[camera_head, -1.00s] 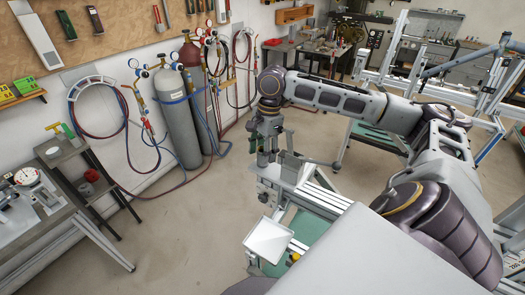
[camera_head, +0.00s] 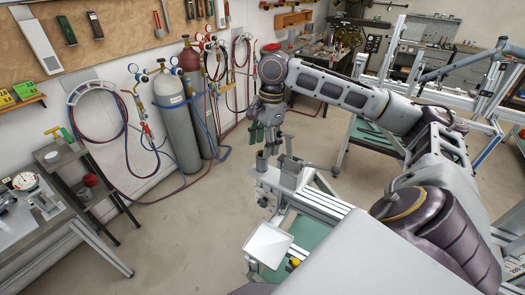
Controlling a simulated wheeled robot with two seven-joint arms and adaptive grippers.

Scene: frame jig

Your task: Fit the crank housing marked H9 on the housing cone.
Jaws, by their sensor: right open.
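My right gripper (camera_head: 265,142) is open and points down above the far end of the jig, with nothing visible between its fingers. Just below it, apart from the fingertips, a small grey upright tube-like part (camera_head: 262,161) stands on the jig end. It may be the crank housing on its cone; the H9 mark is too small to read, and no bare cone can be made out. Beside it on the right is a grey block-shaped piece (camera_head: 290,173). My left gripper is not in view.
The jig's aluminium rail (camera_head: 318,200) runs toward me, with a pale square tray (camera_head: 268,245) at its left. Gas cylinders (camera_head: 178,120) stand by the wall. A bench (camera_head: 65,235) is at the left. The floor between bench and jig is clear.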

